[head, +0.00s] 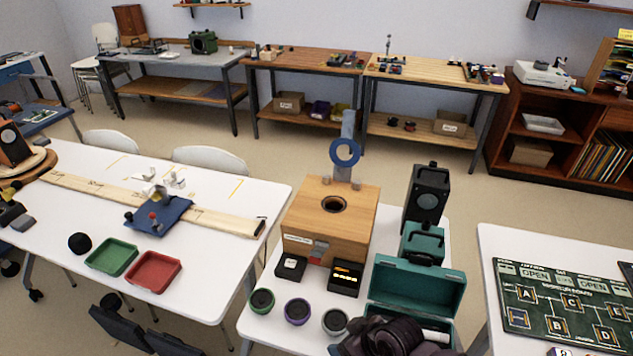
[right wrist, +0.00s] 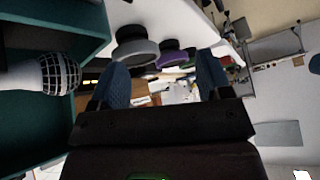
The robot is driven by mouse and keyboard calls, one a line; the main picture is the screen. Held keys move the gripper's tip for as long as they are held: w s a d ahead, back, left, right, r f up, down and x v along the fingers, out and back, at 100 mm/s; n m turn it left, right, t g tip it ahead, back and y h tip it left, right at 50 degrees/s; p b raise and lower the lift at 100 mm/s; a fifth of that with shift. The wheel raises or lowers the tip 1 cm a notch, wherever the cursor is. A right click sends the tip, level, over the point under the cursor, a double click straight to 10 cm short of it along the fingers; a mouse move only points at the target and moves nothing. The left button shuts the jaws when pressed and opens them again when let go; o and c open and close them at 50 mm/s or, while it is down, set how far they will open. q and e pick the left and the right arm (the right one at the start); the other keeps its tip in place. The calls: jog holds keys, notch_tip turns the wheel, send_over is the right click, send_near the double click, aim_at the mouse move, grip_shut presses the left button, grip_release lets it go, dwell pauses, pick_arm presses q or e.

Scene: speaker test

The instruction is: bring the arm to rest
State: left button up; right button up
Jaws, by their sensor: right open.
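My right arm (head: 390,338) comes in at the bottom of the head view, in front of the open teal case (head: 452,328); its fingertips are not visible there. In the right wrist view my right gripper (right wrist: 164,82) is open, its two blue-padded fingers wide apart with nothing between them. A microphone (right wrist: 58,75) with a silver mesh head lies in the teal case (right wrist: 88,32) to the left of the fingers. Dark flat pieces (head: 120,325) at the lower left of the head view may be my left gripper; its jaws cannot be made out.
A wooden box (head: 300,220) with a round hole stands on the white centre table. Green (head: 262,300), purple (head: 297,311) and grey (head: 335,321) round cups stand along its front. A black speaker (head: 425,195) stands behind the case. Another table (head: 60,225) holds trays.

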jog(key=s+d+m+t, duration=0.1)
jog(key=d, duration=0.2)
jog(key=s+d+m+t+h, duration=0.1)
jog(key=d+m+t, duration=0.1)
jog(key=d, duration=0.1)
jog(key=s+d+m+t, duration=0.1)
jog(key=d, duration=0.2)
jog(key=shift+s+m+t+h+b, duration=0.3)
jog(key=shift+b, duration=0.05)
jog(key=s+d+r+m+t+h, duration=0.1)
jog(key=s+d+h, duration=0.1)
jog(key=d, duration=0.4)
jog(key=s+d+m+t+h, duration=0.1)
jog(key=s+d+h, duration=0.1)
jog(key=s+d, duration=0.3)
jog(key=shift+d+r+m+t+b, duration=0.3)
jog(key=shift+d+r+m+t, duration=0.05)
jog(key=shift+d+m+t, duration=0.05)
jog(key=shift+c, duration=0.2)
